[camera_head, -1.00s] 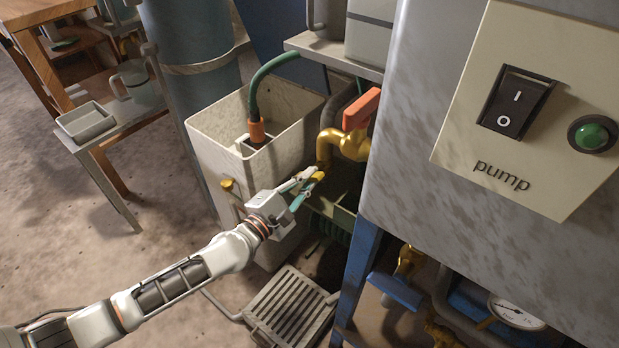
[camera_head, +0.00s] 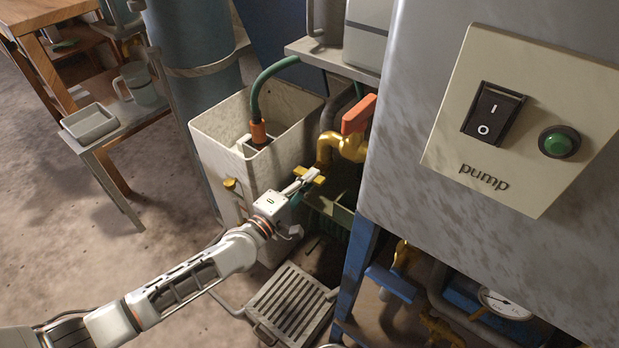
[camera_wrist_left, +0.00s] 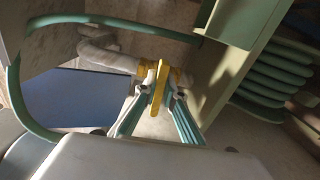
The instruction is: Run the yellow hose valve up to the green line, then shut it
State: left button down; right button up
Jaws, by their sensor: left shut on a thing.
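My left gripper (camera_head: 304,182) reaches in beside the pale tub, in front of the large brass tap. Its fingers are closed on the yellow valve handle (camera_head: 313,175). In the left wrist view the flat yellow handle (camera_wrist_left: 159,88) is pinched between the two fingertips, with a pale pipe (camera_wrist_left: 108,58) running left from behind it. A green hose (camera_head: 262,80) with an orange end (camera_head: 258,132) hangs into the pale tub (camera_head: 222,160). I cannot make out a green line or any liquid level in the tub. My right gripper is not in view.
The brass tap (camera_head: 348,147) with its red handle (camera_head: 359,113) is just above my left gripper. The grey cabinet with the pump panel (camera_head: 520,115) fills the right side. A floor grate (camera_head: 290,303) lies below; the floor at left is open.

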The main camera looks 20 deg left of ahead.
pick_arm(q)
jog(key=shift+m, duration=0.6)
jog(key=shift+f, duration=0.1)
jog(key=c, duration=2.1)
grip_release()
jog(key=shift+c, duration=0.2)
jog(key=v, duration=1.2)
